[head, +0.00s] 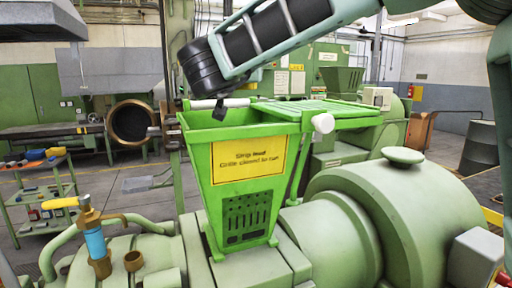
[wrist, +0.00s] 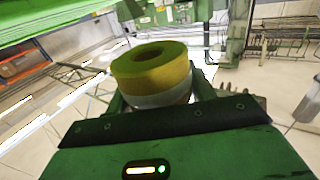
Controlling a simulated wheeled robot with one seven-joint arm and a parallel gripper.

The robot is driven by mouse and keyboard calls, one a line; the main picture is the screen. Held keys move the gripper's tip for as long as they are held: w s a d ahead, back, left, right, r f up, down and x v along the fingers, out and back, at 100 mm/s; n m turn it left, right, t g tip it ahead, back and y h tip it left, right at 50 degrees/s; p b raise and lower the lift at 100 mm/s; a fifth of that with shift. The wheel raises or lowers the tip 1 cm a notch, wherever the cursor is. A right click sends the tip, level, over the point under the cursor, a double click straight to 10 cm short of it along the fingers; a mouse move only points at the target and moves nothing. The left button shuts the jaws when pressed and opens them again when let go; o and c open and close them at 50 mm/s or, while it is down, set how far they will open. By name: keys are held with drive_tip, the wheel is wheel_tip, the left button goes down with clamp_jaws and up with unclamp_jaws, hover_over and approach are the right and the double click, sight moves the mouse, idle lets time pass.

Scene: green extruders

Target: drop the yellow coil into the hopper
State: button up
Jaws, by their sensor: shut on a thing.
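The yellow coil (wrist: 152,65), a thick ring with a hole, sits between the fingers of my gripper (wrist: 155,95) in the wrist view, with a pale grey band below its yellow part. In the head view the coil cannot be made out; my gripper (head: 221,108) shows only as a small dark part below the wrist, near the hopper's back left rim. The green hopper (head: 205,165), with a yellow sign on its front, stands in the middle. Its mouth is uncovered on the left, and a slatted green grille (head: 320,108) lies out to the right.
A large green machine housing (head: 385,220) fills the right. A round dark opening with a brass rim (head: 131,121) is behind at left. A cart (head: 45,200) stands further left.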

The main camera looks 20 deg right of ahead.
drive_tip(key=shift+d+f, duration=0.2)
drive_tip(key=shift+f, duration=0.15)
wheel_tip(320, 180, down, 6)
drive_tip(key=b, duration=0.5)
drive_tip(key=shift+r+b, duration=0.25)
drive_tip(key=shift+b, duration=0.1)
drive_tip(key=o, duration=1.1)
wheel_tip(320, 180, up, 10)
drive_tip(key=shift+b, duration=0.7)
drive_tip(key=shift+s+a, duration=0.1)
